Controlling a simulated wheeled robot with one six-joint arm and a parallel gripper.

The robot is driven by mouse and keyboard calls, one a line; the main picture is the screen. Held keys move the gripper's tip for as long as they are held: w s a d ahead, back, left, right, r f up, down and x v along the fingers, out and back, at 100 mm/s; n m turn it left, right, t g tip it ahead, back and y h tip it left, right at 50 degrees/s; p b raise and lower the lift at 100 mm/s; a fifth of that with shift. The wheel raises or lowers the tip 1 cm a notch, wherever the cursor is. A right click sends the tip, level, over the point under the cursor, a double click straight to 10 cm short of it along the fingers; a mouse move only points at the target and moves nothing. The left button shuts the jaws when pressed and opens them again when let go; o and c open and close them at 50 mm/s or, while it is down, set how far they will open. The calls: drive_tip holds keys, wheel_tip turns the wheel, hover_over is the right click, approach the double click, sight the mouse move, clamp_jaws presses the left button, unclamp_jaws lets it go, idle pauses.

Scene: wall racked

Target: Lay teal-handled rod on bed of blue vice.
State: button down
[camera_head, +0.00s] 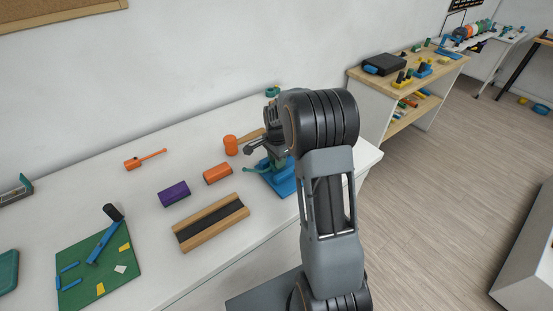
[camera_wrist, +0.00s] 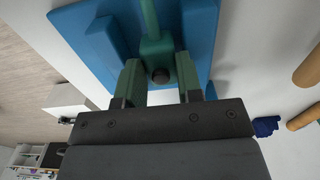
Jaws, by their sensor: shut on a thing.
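The blue vice (camera_head: 284,184) stands near the right end of the white table, partly hidden behind my arm. In the wrist view its blue body (camera_wrist: 97,38) fills the upper middle. My gripper (camera_wrist: 159,80) is over the vice, with its two green fingers shut on the teal-handled rod (camera_wrist: 152,45). The rod shows as a teal block with a dark round end between the fingers and a thinner bar running away over the blue. A teal piece also shows beside the vice in the head view (camera_head: 254,170). I cannot tell whether the rod touches the bed.
An orange block (camera_head: 217,174), purple block (camera_head: 174,194) and orange-headed mallet (camera_head: 231,145) lie left of the vice. A wooden block with a dark strip (camera_head: 211,222) lies in front. A green board (camera_head: 95,263) is at left. A shelf (camera_head: 410,85) stands beyond.

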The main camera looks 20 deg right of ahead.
drive_tip(key=shift+f, duration=0.2)
drive_tip(key=c, duration=0.7)
unclamp_jaws()
drive_tip(key=shift+r, duration=0.1)
